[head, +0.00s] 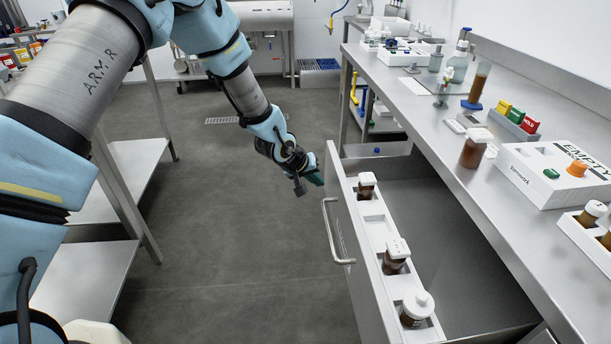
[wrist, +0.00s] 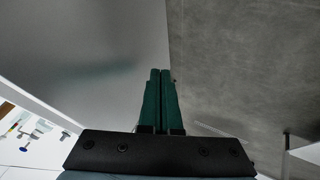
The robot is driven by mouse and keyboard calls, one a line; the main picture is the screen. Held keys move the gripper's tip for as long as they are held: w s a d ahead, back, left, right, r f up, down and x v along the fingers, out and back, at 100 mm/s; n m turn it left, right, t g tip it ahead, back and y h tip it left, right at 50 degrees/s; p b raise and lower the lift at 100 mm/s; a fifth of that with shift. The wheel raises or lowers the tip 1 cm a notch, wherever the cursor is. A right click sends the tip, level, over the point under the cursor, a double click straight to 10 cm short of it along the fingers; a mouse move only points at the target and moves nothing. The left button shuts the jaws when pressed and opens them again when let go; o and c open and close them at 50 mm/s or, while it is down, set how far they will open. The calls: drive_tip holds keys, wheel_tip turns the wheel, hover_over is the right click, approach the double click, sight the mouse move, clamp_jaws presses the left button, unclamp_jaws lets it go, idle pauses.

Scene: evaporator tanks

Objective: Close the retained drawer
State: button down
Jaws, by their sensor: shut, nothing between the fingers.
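The drawer (head: 365,265) stands pulled out from under the bench on the right of the head view. Its front has a curved metal handle (head: 333,232). A white rack inside the front holds several brown bottles with white caps (head: 395,257). My gripper (head: 317,179) is at the drawer's far end, close to the far front corner; I cannot tell whether it touches. In the wrist view its green fingers (wrist: 160,74) are together, with nothing between them. A smooth grey surface lies to their left and floor to their right.
The steel bench (head: 450,150) above the drawer carries bottles, a white EMPTY box (head: 556,175) and coloured blocks (head: 516,119). A shelved rack (head: 120,170) stands at left. The floor (head: 230,240) between rack and drawer is clear.

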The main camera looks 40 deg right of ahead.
drive_tip(key=shift+s+d, duration=0.3)
drive_tip(key=shift+d, duration=0.15)
drive_tip(key=b, duration=0.9)
hover_over(397, 195)
drive_tip(key=shift+d+f, duration=0.1)
drive_tip(key=shift+s+d+r, duration=0.2)
drive_tip(key=shift+s+d, duration=0.15)
drive_tip(key=shift+d, duration=0.1)
